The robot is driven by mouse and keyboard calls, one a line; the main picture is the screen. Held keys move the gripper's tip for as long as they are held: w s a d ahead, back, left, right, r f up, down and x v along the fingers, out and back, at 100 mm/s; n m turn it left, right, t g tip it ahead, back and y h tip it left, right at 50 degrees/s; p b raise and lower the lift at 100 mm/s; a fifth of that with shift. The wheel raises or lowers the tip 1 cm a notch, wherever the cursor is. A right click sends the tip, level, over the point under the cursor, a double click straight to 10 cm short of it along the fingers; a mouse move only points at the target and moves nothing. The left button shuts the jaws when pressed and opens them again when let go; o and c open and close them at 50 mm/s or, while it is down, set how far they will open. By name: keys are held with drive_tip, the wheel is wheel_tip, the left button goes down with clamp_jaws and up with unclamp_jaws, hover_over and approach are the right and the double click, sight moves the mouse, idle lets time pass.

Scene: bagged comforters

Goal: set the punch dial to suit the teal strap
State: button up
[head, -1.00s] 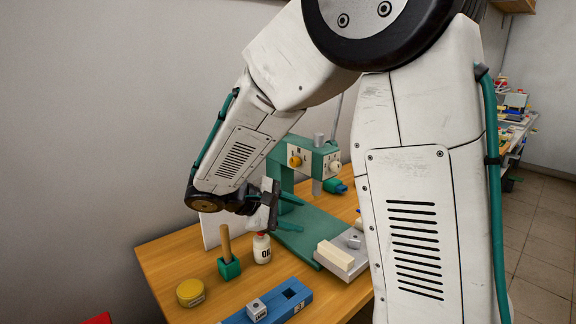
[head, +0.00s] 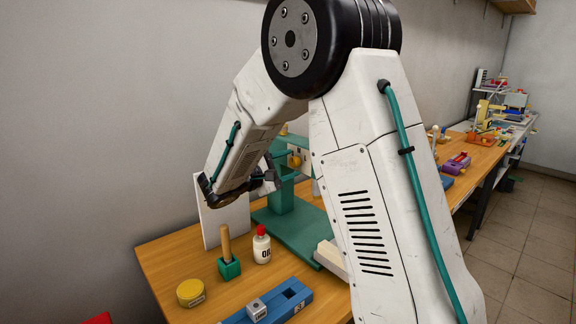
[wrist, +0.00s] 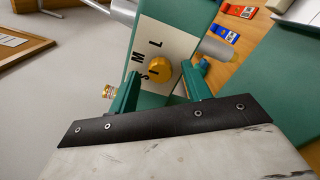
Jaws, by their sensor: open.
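The punch is a green press; its base (head: 300,232) stands on the wooden table in the head view. Its dial, an orange-yellow knob (wrist: 159,68), sits on a pale plate lettered S, M and L in the wrist view. A dark mark at the knob's lower left seems to lie near the S. The dial also shows small in the head view (head: 294,161). My gripper (wrist: 160,88) is open, with one green finger on each side below the knob. I cannot tell whether they touch it. I cannot make out a teal strap.
My arm hides the right part.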

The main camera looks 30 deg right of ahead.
drive_tip(key=shift+d, duration=0.2)
drive_tip(key=c, duration=1)
drive_tip(key=shift+n, duration=0.3)
drive_tip(key=n, duration=0.5)
drive_tip(key=shift+n, duration=0.4)
drive_tip(key=n, duration=0.5)
drive_tip(key=shift+n, duration=0.4)
